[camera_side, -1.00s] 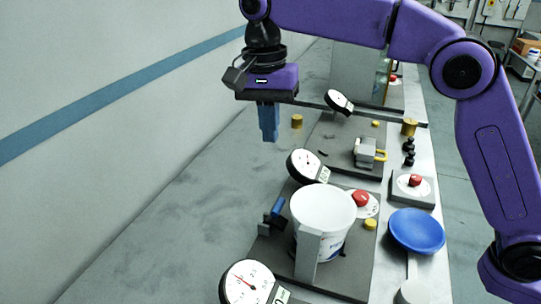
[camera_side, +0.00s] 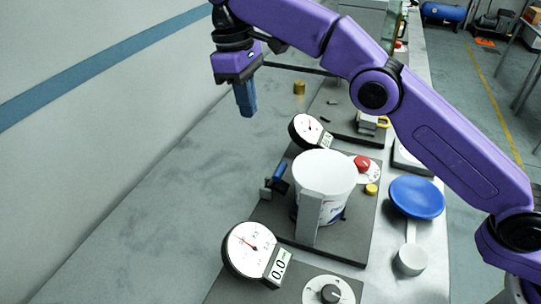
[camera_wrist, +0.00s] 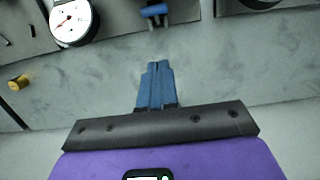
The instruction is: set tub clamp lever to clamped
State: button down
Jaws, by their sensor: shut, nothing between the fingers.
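The white tub (camera_side: 323,178) stands upright on a dark base plate behind a grey upright bracket. The tub clamp lever (camera_side: 279,171) has a blue handle and sits at the tub's left side; its handle also shows at the top edge of the wrist view (camera_wrist: 154,9). I cannot tell its exact setting. My gripper (camera_side: 246,112) is shut and empty, pointing down. It is in the air, up and left of the lever in the side view and apart from it. In the wrist view the blue fingertips (camera_wrist: 154,64) are together, below the handle.
Dial gauges stand behind (camera_side: 306,130) and in front (camera_side: 249,249) of the tub. A red button (camera_side: 362,163), a yellow knob (camera_side: 371,189) and a blue dish (camera_side: 416,197) lie right of it. A brass cylinder (camera_side: 299,88) stands farther back. The grey surface at left is clear.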

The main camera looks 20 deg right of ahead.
jog(key=shift+f, duration=0.2)
send_over(280, 170)
jog(key=w+a, duration=0.4)
jog(key=shift+f, duration=4.7)
jog(key=shift+s+d+f, duration=1.2)
jog(key=shift+d, duration=0.05)
jog(key=shift+d, duration=0.1)
jog(key=shift+s+d+f, duration=0.4)
jog(key=shift+s+d, duration=0.2)
jog(key=shift+s, duration=0.1)
